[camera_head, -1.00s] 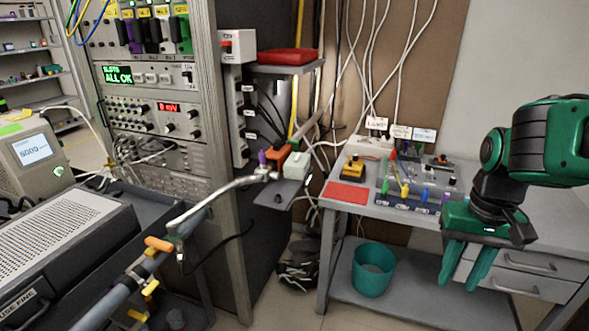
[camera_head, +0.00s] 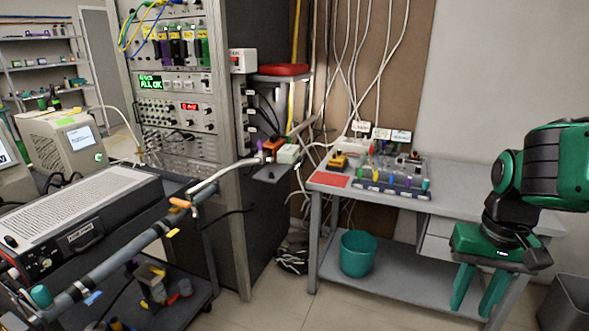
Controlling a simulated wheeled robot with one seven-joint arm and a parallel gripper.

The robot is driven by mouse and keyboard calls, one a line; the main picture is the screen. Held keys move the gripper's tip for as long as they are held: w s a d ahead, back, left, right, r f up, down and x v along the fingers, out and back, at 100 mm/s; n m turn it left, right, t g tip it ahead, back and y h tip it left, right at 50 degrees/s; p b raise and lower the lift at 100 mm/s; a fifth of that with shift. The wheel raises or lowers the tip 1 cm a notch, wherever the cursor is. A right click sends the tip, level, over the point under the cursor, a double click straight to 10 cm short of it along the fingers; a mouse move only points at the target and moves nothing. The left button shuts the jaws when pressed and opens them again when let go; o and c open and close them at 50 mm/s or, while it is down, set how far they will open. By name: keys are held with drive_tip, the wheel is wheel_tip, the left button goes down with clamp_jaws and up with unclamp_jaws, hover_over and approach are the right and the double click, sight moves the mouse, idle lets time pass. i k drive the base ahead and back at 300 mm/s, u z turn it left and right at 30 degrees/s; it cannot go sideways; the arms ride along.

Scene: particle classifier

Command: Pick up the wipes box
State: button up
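I cannot make out a wipes box in this view. A small pale green and white box (camera_head: 288,153) sits on the small shelf at the rack's side, beside an orange item; I cannot tell what it is. My gripper (camera_head: 476,308) hangs at the right, in front of the grey workbench, with its two green fingers pointing down. The fingers are apart and nothing shows between them. My gripper is well away from the small shelf.
The grey workbench (camera_head: 462,177) holds a tool tray (camera_head: 392,186) and a red mat (camera_head: 329,180). A teal bin (camera_head: 357,254) stands on its lower shelf. An equipment rack (camera_head: 232,215) and a cart with a grey device (camera_head: 85,215) fill the left. Bare floor (camera_head: 350,305) shows in front.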

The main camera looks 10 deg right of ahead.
sight(288, 155)
drive_tip(key=u, duration=0.2)
drive_tip(key=i, duration=1.3)
drive_tip(key=z, duration=0.95)
drive_tip(key=i, duration=0.55)
drive_tip(key=z, duration=0.25)
